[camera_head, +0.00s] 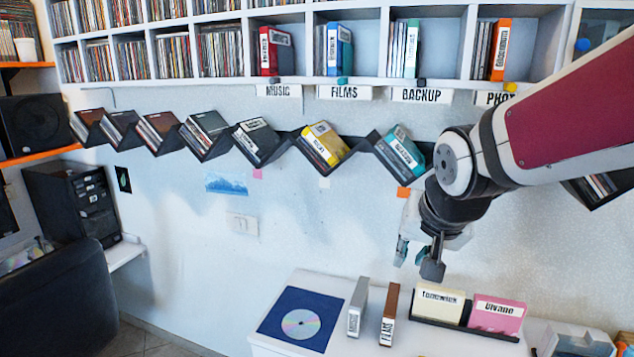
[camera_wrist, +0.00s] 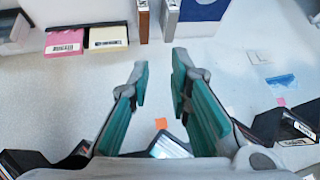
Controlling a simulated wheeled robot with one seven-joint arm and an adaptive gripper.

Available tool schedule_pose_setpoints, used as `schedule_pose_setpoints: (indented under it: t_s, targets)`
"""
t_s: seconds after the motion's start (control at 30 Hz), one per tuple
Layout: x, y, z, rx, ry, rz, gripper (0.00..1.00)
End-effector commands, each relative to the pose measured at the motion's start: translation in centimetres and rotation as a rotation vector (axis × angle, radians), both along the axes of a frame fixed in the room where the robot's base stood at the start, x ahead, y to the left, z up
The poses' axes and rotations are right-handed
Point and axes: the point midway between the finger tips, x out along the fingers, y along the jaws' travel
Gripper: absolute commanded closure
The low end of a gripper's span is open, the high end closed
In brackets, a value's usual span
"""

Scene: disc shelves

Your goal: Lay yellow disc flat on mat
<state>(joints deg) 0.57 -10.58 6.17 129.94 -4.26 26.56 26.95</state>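The yellow disc case (camera_head: 323,146) leans tilted in a V-shaped slot of the black zigzag wall shelf, between a dark case and a teal case (camera_head: 402,153). I cannot make it out in the wrist view. The dark blue mat (camera_head: 270,327) lies on the white table, with a silver disc (camera_head: 301,324) on it. A corner of the mat also shows at the top of the wrist view (camera_wrist: 205,9). My gripper (camera_head: 416,258) is open and empty, pointing down above the table, below and right of the yellow case. Its two fingers stand apart in the wrist view (camera_wrist: 160,76).
A grey case (camera_head: 358,307) and a brown case (camera_head: 389,315) stand upright right of the mat. A holder with cream (camera_head: 438,308) and pink (camera_head: 497,316) boxes is further right. Filled shelves line the wall above. A dark chair (camera_head: 50,310) is at lower left.

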Motion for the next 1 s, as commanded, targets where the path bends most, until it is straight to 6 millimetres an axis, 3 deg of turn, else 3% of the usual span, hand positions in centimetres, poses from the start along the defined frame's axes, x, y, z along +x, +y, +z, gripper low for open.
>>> schedule_pose_setpoints:
  t_s: [0.13,0.3,0.5,0.67,1.0]
  targets:
    - [-5.2,-1.6,1.2,-0.069,0.023,0.065,0.82]
    - [-11.0,-2.8,1.2,-0.125,0.06,0.15,0.82]
    - [-15.9,-3.3,0.3,-0.157,0.092,0.235,0.82]
    - [-17.4,-3.4,0.0,-0.165,0.103,0.264,0.82]
    - [-17.5,-3.4,0.0,-0.166,0.105,0.267,0.82]
